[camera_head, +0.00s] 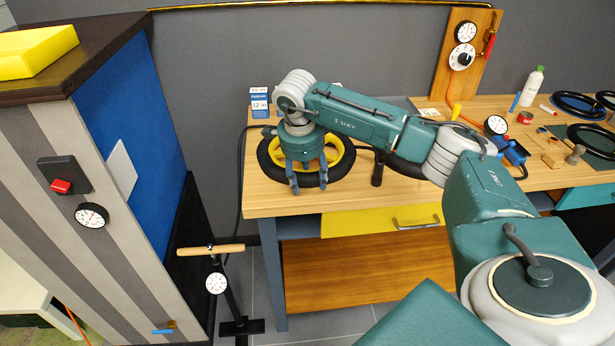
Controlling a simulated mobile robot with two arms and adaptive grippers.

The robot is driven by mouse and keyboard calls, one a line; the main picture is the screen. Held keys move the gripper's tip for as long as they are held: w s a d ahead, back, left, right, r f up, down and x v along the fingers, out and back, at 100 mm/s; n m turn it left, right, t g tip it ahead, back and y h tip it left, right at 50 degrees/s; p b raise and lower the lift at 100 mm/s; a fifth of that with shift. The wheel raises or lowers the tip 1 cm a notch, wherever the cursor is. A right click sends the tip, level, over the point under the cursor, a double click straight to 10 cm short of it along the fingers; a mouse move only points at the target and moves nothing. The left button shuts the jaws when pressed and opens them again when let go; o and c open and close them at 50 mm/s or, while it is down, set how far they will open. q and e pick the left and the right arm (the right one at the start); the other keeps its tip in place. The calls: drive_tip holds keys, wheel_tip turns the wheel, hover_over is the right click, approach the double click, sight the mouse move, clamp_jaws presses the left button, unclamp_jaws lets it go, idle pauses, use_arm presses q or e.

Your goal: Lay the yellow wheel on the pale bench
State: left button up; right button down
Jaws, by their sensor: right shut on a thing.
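The yellow wheel (338,148), with a yellow rim and spokes inside a black tyre, lies flat at the left end of the pale bench (400,196). I cannot tell whether it rests fully on the top or hangs slightly above it. My right gripper (308,183) points down over the wheel, and its fingers are shut on the near side of the tyre. The wrist and gripper hide part of the rim. My left gripper is not in view.
Behind my forearm is another dark ring (405,166). A blue and white box (260,103) stands at the back left. A bottle (532,86), a gauge board (463,65) and black rings (577,105) are right.

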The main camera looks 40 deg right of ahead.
drive_tip(key=shift+s+a+f, duration=0.1)
drive_tip(key=shift+s+f, duration=0.1)
drive_tip(key=shift+f, duration=0.05)
drive_tip(key=c, duration=0.7)
unclamp_jaws()
drive_tip(key=shift+f, duration=0.1)
drive_tip(key=shift+w+d+p+v, duration=0.1)
drive_tip(key=shift+d+p+v, duration=0.1)
drive_tip(key=shift+p+v, duration=0.7)
drive_tip(key=shift+w+d+p+v, duration=0.15)
drive_tip(key=shift+p+v, duration=0.35)
drive_tip(key=shift+v, duration=0.65)
drive_tip(key=shift+d+p+v, duration=0.25)
drive_tip(key=shift+p+v, duration=0.45)
drive_tip(key=shift+v, duration=0.35)
drive_tip(key=shift+w, duration=0.1)
